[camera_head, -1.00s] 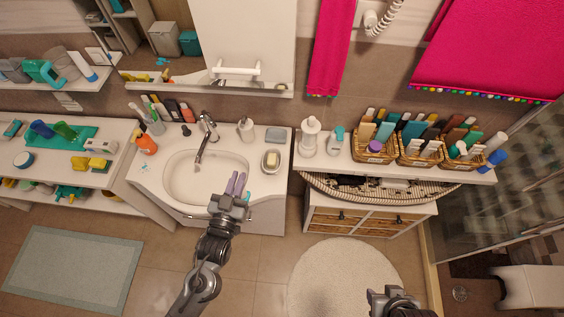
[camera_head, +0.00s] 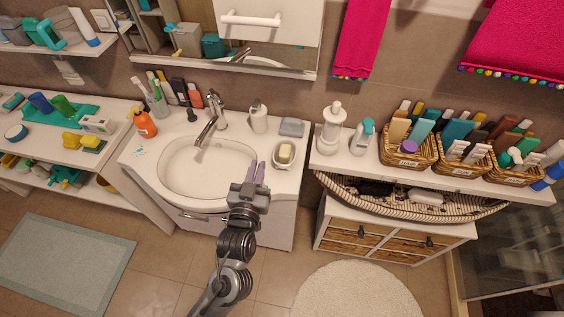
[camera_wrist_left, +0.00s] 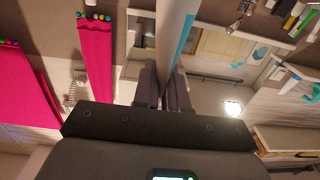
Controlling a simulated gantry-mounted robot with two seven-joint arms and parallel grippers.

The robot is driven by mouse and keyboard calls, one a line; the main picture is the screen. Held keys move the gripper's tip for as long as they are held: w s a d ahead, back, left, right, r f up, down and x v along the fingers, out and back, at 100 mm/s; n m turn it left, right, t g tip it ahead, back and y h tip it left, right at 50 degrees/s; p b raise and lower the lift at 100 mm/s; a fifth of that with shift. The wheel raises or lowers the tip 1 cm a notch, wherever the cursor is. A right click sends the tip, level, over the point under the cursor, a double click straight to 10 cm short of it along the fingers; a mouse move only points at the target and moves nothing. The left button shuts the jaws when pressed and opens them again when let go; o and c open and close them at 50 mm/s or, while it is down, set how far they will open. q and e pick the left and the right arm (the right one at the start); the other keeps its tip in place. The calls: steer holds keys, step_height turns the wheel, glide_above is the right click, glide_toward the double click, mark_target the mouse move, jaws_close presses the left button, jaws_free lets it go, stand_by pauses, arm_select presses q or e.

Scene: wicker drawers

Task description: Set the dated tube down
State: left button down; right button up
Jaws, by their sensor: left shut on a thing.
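My left gripper (camera_head: 257,168) is in front of the right side of the sink counter (camera_head: 293,150), near its front edge. In the left wrist view its two fingers (camera_wrist_left: 163,88) are shut on a pale tube (camera_wrist_left: 172,35) with a teal stripe along one side. The tube points away from the gripper. No date can be read on it. In the head view the tube cannot be made out at the fingers. My right gripper is not in view.
The sink basin (camera_head: 208,172) lies left of the gripper, with a tap (camera_head: 209,128). A soap dish (camera_head: 285,156) and a grey block (camera_head: 291,127) stand on the right of the counter. Farther right, wicker baskets (camera_head: 408,158) full of bottles and tubes stand on a white shelf (camera_head: 347,165).

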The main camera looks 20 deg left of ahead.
arm_select(q)
steer(key=w+d+f+b, duration=0.1)
steer(key=w+d+f, duration=0.1)
steer(key=w+f, duration=0.8)
stand_by(0.3)
steer(key=shift+f, duration=0.15)
steer(key=c, duration=1.2)
jaws_free()
steer(key=shift+o, duration=0.2)
